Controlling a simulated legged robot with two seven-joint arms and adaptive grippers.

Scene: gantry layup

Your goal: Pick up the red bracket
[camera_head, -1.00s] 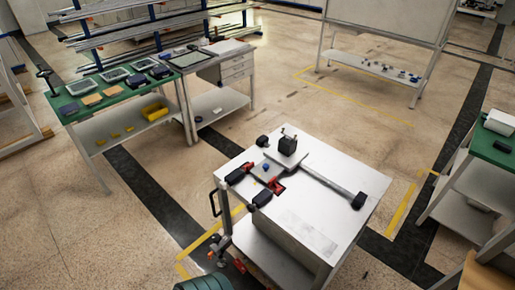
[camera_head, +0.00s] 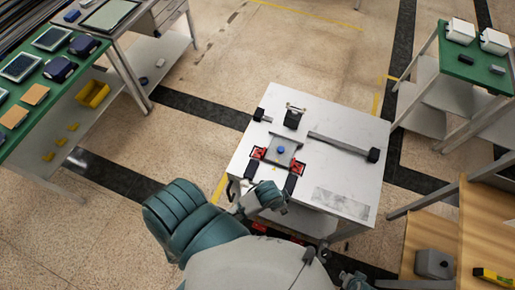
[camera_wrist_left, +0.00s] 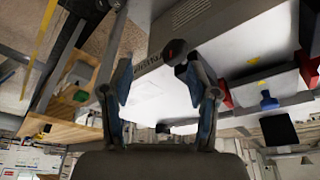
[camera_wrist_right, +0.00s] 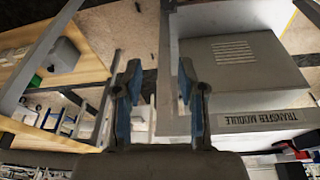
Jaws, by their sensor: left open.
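Two red bracket-like parts show in the head view, one (camera_head: 257,153) left and one (camera_head: 298,169) right of a grey plate with a blue knob (camera_head: 281,150) on the white table. I cannot tell which is meant. In the left wrist view, red parts (camera_wrist_left: 222,93) flank the blue knob (camera_wrist_left: 268,101). My left gripper (camera_wrist_left: 163,76) is open and empty, its blue-padded fingers apart, with the red parts off to its right. My right gripper (camera_wrist_right: 160,78) is open and empty beside a grey transfer module (camera_wrist_right: 248,80), away from the red parts.
The white table (camera_head: 345,190) also carries a dark block (camera_head: 293,118) and a long grey bar (camera_head: 340,144). A green bench (camera_head: 85,75) stands left, another (camera_head: 480,72) right, and a wooden bench (camera_head: 485,235) lower right. Open floor lies beyond the table.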

